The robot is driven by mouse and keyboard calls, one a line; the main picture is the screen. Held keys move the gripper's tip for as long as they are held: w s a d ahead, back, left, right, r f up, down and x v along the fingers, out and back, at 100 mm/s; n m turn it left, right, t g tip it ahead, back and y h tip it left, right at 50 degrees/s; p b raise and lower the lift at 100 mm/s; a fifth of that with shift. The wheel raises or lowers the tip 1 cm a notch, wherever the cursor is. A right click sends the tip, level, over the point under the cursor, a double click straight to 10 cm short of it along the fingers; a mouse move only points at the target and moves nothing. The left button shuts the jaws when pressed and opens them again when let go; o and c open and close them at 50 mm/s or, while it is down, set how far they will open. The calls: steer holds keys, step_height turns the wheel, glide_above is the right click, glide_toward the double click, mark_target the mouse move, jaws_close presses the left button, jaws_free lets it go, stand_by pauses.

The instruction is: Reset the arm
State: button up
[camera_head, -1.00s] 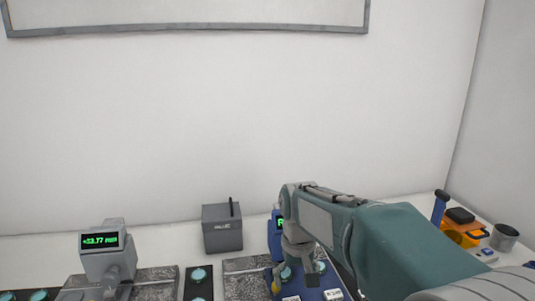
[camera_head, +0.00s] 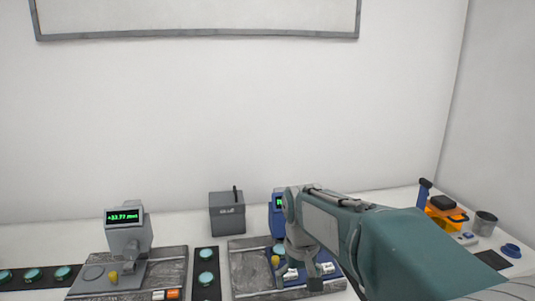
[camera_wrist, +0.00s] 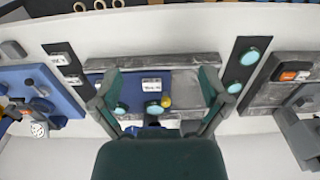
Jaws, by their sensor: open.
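My teal arm comes in from the lower right in the head view. My gripper (camera_head: 297,276) points down over the blue instrument station at the bench's middle right. In the wrist view my gripper (camera_wrist: 158,92) has its two fingers spread wide, with nothing held between them. Below and between them lie a blue plate (camera_wrist: 150,84) with a white label, teal round buttons and a yellow knob (camera_wrist: 166,102). The arm hides much of the blue instrument (camera_head: 276,222) and its display.
A grey instrument (camera_head: 125,235) with a green "+33.77" readout stands at left on a grey slab. A grey box (camera_head: 227,214) stands behind the middle. An orange and black item (camera_head: 446,211) and a grey cup (camera_head: 484,223) stand at far right. The air above the bench is free.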

steer(key=s+d+r+m+t, duration=0.1)
steer(key=s+d, duration=0.3)
steer(key=s, duration=0.5)
steer(key=s+d+r+m+t, duration=0.1)
steer(key=s+d+t, duration=0.3)
steer(key=s, duration=0.6)
steer(key=shift+s+d, duration=0.2)
steer(key=shift+d, duration=0.2)
steer(key=shift+r, duration=0.1)
